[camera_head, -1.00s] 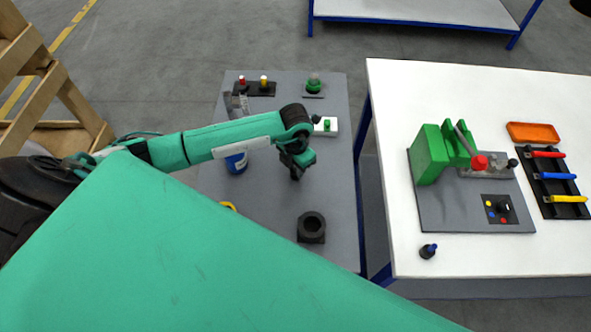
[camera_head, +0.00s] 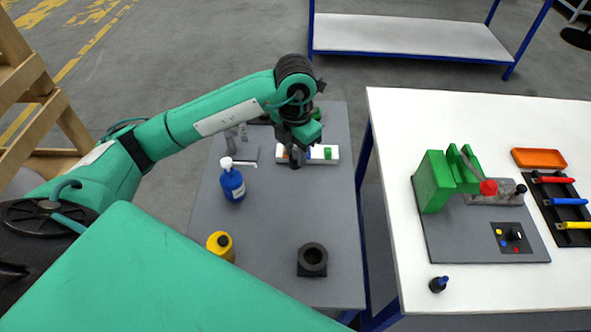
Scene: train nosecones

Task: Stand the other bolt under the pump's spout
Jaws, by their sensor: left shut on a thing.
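My left gripper (camera_head: 294,153) is over the far part of the grey table, in front of a white switch strip. It is shut on a small dark thing, mostly hidden by the fingers; I cannot tell whether it is a bolt. A blue bottle with a white pump head (camera_head: 232,182) stands upright, left of and nearer than the gripper, apart from it. No bolt shows clearly. My right gripper is not in view.
A white table (camera_head: 400,170) at right holds a green clamp fixture (camera_head: 434,182) and a small dark bottle (camera_head: 438,284).

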